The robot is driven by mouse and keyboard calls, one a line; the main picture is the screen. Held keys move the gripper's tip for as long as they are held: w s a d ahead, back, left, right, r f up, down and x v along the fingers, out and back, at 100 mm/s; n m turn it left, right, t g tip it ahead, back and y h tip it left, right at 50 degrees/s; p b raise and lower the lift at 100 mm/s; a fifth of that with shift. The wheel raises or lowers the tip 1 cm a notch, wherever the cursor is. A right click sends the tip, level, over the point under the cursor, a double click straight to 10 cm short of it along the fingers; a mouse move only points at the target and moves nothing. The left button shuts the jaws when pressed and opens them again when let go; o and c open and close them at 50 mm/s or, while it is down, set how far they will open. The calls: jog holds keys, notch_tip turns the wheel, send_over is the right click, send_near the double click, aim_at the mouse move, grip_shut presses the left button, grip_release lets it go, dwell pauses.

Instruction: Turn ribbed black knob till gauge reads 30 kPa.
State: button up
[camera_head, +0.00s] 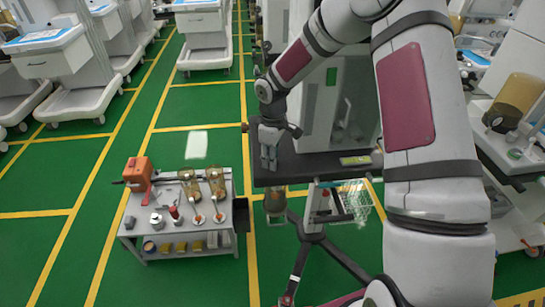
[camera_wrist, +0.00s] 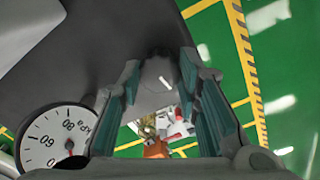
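My gripper (camera_wrist: 159,68) shows in the wrist view with its two teal-padded fingers apart. It also shows in the head view (camera_head: 269,160), pointing down beside the dark cart top. A dark grey rounded form with a small white mark (camera_wrist: 157,76) lies between the fingertips in the wrist view. It may be the knob, but its ribs are not clear and contact with the pads cannot be made out. The round white gauge (camera_wrist: 50,135) is at the lower left, turned, with 60, 80 and kPa legible. Part of its dial is cut off or hidden, and its reading is unclear.
A low grey trolley (camera_head: 136,225) with jars and an orange box (camera_head: 138,172) stands left of my gripper. The dark cart top (camera_head: 310,166) is close by, with a wire basket (camera_head: 352,203) below. Green floor lies open at the left.

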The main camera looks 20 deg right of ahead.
jog(key=shift+c, duration=0.8)
jog(key=shift+m+b, duration=0.45)
jog(key=shift+m, duration=1.15)
jog(key=o, duration=1.1)
jog(key=shift+o, duration=0.2)
notch_tip(320, 180, up, 12)
